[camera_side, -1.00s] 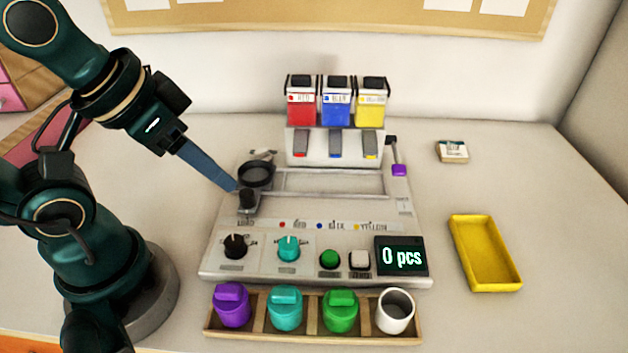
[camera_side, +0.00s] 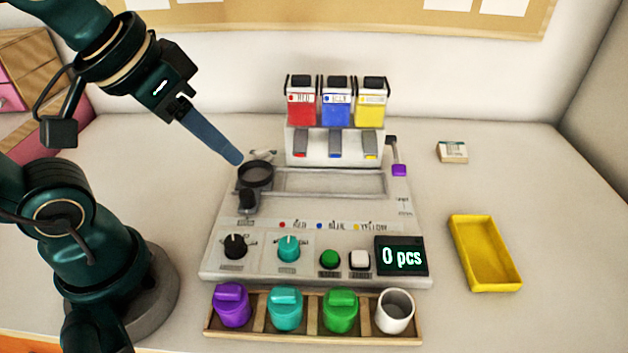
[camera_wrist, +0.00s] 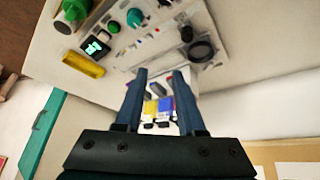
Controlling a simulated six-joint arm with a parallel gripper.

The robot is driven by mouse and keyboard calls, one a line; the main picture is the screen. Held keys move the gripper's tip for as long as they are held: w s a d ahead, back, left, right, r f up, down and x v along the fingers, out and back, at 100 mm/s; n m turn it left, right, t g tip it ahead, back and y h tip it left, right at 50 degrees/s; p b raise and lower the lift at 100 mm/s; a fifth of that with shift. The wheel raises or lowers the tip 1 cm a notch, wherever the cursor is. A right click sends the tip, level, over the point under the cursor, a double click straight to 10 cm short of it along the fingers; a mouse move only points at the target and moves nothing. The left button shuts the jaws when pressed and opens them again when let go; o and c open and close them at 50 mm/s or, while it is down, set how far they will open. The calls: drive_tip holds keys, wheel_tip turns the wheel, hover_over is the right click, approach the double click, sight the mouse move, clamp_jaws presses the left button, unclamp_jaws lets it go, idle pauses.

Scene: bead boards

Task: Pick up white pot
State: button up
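The white pot (camera_side: 395,311) stands upright and open-topped in the rightmost slot of the wooden rack (camera_side: 262,327) at the front. It looks dark grey inside. My gripper (camera_side: 240,162) is far from it, up at the back left, with its blue fingertips above and beside the black round cup on the machine. In the wrist view my gripper (camera_wrist: 160,73) has its two fingers apart with nothing between them. I cannot clearly make out the white pot in the wrist view.
Purple (camera_side: 232,305), teal (camera_side: 285,309) and green (camera_side: 340,311) lidded pots fill the other rack slots. The machine (camera_side: 215,262) with red, blue and yellow dispensers stands behind. A yellow tray (camera_side: 498,284) and a small box (camera_side: 452,152) lie right, with clear table around them.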

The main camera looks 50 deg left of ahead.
drive_tip(key=w+d+r+g, duration=0.1)
drive_tip(key=w+d+r, duration=0.2)
drive_tip(key=w+d, duration=0.3)
drive_tip(key=m+g, duration=0.5)
hover_over(389, 291)
wheel_tip(389, 291, down, 15)
drive_tip(key=shift+r, duration=0.15)
drive_tip(key=shift+f, duration=2.25)
clamp_jaws()
